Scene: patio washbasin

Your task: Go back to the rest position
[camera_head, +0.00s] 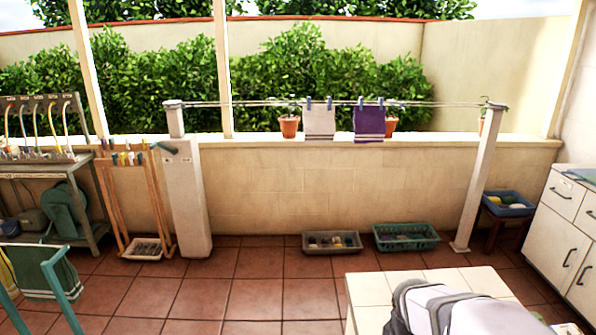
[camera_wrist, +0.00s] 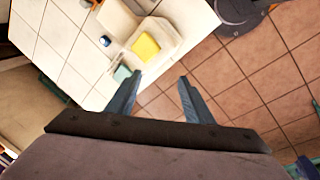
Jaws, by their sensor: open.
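My gripper (camera_wrist: 160,84) shows in the wrist view with its two dark fingers apart. Nothing is between them. Beyond the fingers are the white tiled counter edge and the red-brown floor tiles. In the head view, a grey and white part of my arm (camera_head: 445,305) shows at the bottom right, in front of a white tiled top. The fingers are not visible in the head view.
In the head view, a grey basket (camera_head: 332,250) and a green basket (camera_head: 438,243) sit by the wall. Cloths hang on the line.

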